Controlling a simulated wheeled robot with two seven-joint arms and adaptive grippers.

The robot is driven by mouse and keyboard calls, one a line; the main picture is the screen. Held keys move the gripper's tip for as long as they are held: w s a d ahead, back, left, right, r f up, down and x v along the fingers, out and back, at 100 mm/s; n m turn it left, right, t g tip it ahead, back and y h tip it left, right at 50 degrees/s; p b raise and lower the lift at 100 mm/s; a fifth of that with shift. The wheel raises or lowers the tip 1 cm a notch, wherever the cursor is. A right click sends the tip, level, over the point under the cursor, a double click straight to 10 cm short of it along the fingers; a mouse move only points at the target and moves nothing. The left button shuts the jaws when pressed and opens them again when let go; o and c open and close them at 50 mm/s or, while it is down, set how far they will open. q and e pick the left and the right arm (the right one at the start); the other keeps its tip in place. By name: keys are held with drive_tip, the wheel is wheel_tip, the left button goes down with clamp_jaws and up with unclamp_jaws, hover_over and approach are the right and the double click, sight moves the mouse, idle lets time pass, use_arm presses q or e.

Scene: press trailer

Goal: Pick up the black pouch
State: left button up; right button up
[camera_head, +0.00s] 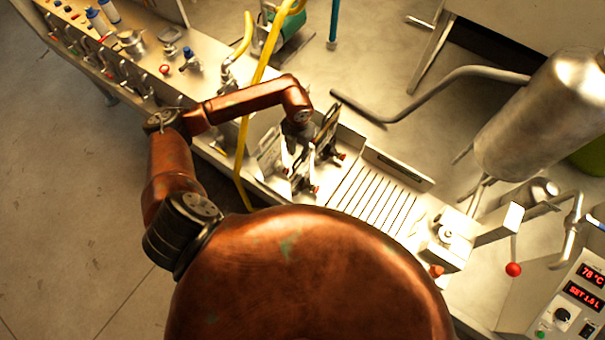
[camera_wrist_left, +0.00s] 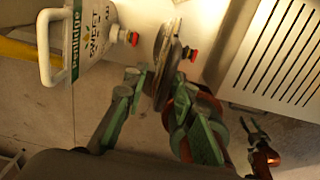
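The black pouch (camera_wrist_left: 165,62) shows nearly edge-on in the left wrist view, dark and narrow, with a red cap at its right. In the head view the dark pouch (camera_head: 327,122) stands upright beside the grate. My left gripper (camera_head: 300,143) is at its left in the head view. In the left wrist view the green fingers (camera_wrist_left: 160,95) lie on both sides of the pouch's near end. Whether they touch it cannot be told. My right gripper (camera_wrist_left: 255,132) shows small at the right of that view, its dark fingers apart and empty.
A white lettered container (camera_wrist_left: 88,45) with a red cap is left of the black pouch. A slotted grate (camera_head: 378,195) lies to the right. A yellow hose (camera_head: 258,75) and a curved metal pipe (camera_head: 400,112) are nearby. A metal tank (camera_head: 540,115) stands farther right.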

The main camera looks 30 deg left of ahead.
sight(300, 164)
use_arm(q)
drive_tip(key=f, duration=0.2)
drive_tip(key=f+p, duration=0.1)
drive_tip(key=f, duration=0.1)
drive_tip(key=d+f+p, duration=0.1)
drive_tip(key=f, duration=0.1)
drive_tip(key=shift+s+f, duration=0.1)
drive_tip(key=shift+s, duration=0.15)
drive_tip(key=shift+f, duration=0.5)
drive_tip(key=shift+c, duration=0.5)
clamp_jaws()
